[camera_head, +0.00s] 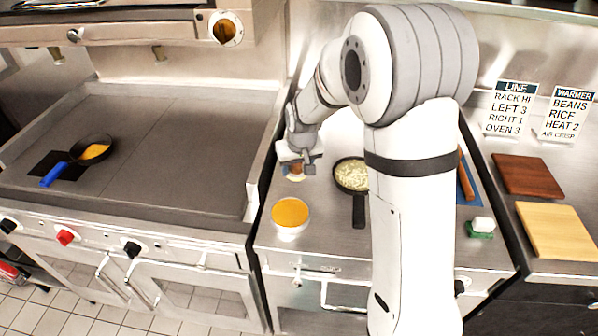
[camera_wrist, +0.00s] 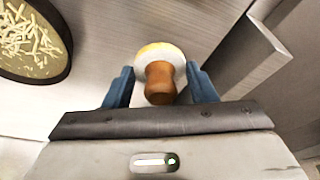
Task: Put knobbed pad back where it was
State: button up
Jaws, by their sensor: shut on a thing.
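The knobbed pad (camera_wrist: 160,52) is a pale disc with a yellow edge and a brown wooden knob, seen in the wrist view. My gripper (camera_wrist: 160,80) is shut on its knob, with a blue finger on each side. In the head view my gripper (camera_head: 298,168) is over the steel counter, left of a pan of pale shreds, and the pad (camera_head: 295,178) shows just below it. I cannot tell whether the pad touches the counter.
A white tub with orange contents (camera_head: 290,215) stands in front of my gripper. The pan of shreds (camera_head: 351,174) is close on the right. The griddle (camera_head: 150,150) with its raised side wall lies left, holding a blue-handled pan (camera_head: 92,150). Cutting boards (camera_head: 528,176) lie far right.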

aim_at(298, 169)
jog(key=shift+f, duration=1.4)
jog(key=o, duration=0.6)
jog(key=shift+f, duration=0.2)
jog(key=shift+c, duration=0.2)
jog(key=o, duration=0.5)
jog(key=shift+r, duration=0.1)
jog(key=shift+c, duration=0.2)
